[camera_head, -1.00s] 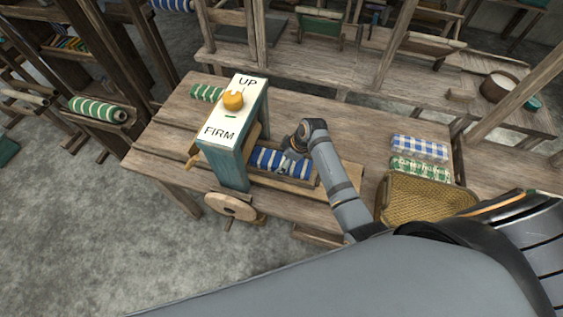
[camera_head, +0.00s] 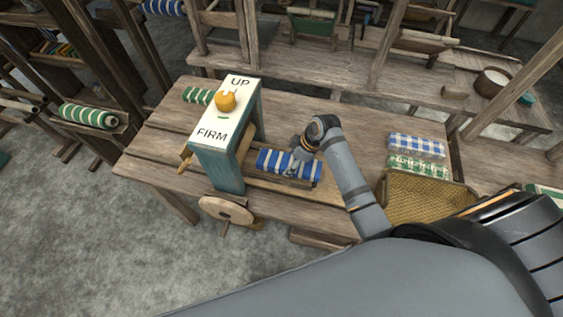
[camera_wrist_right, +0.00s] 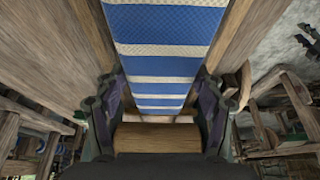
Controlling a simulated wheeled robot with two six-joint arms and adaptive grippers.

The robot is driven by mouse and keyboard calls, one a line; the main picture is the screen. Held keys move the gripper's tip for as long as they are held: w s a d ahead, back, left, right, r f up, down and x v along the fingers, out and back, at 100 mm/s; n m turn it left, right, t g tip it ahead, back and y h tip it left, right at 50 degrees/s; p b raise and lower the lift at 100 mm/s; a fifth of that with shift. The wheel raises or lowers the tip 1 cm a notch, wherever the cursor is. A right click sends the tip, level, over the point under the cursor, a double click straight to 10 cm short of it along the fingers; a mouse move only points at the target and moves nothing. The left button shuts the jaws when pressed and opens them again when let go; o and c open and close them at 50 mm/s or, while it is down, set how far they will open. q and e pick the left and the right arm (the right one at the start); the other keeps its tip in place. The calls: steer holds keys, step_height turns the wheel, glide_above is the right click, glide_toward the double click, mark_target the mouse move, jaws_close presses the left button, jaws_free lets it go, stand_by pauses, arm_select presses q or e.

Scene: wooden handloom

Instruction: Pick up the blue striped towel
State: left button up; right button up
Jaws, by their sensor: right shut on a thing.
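In the right wrist view the towel (camera_wrist_right: 165,45) fills the top middle, between the two fingers of the gripper (camera_wrist_right: 160,100). My left gripper is not in view.
The teal box with a white "UP / FIRM" top (camera_head: 228,115) and orange knob stands close left of the towel. A woven basket (camera_head: 425,200), a blue checked cloth (camera_head: 416,147) and a green patterned cloth (camera_head: 416,165) lie at right. The table's back middle is clear.

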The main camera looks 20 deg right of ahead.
mark_target(290, 162)
step_height(290, 162, up, 13)
steer(key=b, duration=0.1)
steer(key=shift+w+a, duration=0.15)
steer(key=shift+a, duration=0.05)
